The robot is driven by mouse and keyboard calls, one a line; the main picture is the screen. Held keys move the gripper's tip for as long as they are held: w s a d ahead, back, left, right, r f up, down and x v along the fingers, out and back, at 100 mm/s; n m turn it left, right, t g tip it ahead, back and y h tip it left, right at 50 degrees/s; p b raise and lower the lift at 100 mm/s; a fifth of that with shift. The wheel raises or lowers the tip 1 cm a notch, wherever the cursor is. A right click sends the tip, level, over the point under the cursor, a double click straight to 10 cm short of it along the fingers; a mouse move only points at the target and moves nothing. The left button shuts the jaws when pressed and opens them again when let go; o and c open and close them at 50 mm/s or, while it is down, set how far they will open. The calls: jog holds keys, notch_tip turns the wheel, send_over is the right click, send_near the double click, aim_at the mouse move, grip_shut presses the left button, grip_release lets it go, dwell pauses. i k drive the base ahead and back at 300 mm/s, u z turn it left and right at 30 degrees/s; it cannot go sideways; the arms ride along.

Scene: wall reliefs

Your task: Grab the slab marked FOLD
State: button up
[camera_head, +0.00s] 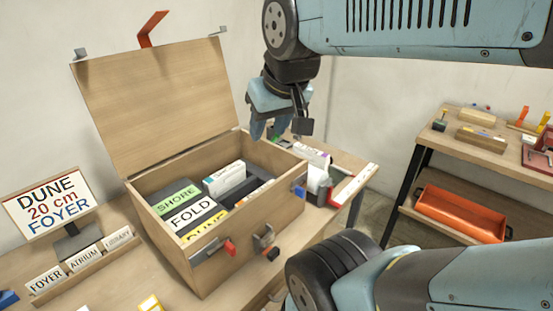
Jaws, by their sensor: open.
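The slab marked FOLD (193,213) is white with black lettering and lies inside an open wooden box (205,262). A green slab marked SHORE (176,199) is just behind it, and a yellow slab (206,230), its lettering partly hidden by the box's front wall, is just in front. My gripper (280,130) hangs near the box's back right corner, to the right of and above the FOLD slab and apart from it. Its jaws are open, and I see nothing held between them.
The box lid (155,100) stands raised at the back. Another white block (224,179) and dark pieces are in the box. A sign (47,207) reading DUNE 20 cm FOYER and a card rack (82,262) stand at left. A shelf with an orange tray (460,212) is at right.

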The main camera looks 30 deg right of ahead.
aim_at(320, 160)
jog(key=k, duration=1.65)
jog(key=z, duration=0.6)
jog(key=i, duration=1.4)
jog(key=u, duration=0.05)
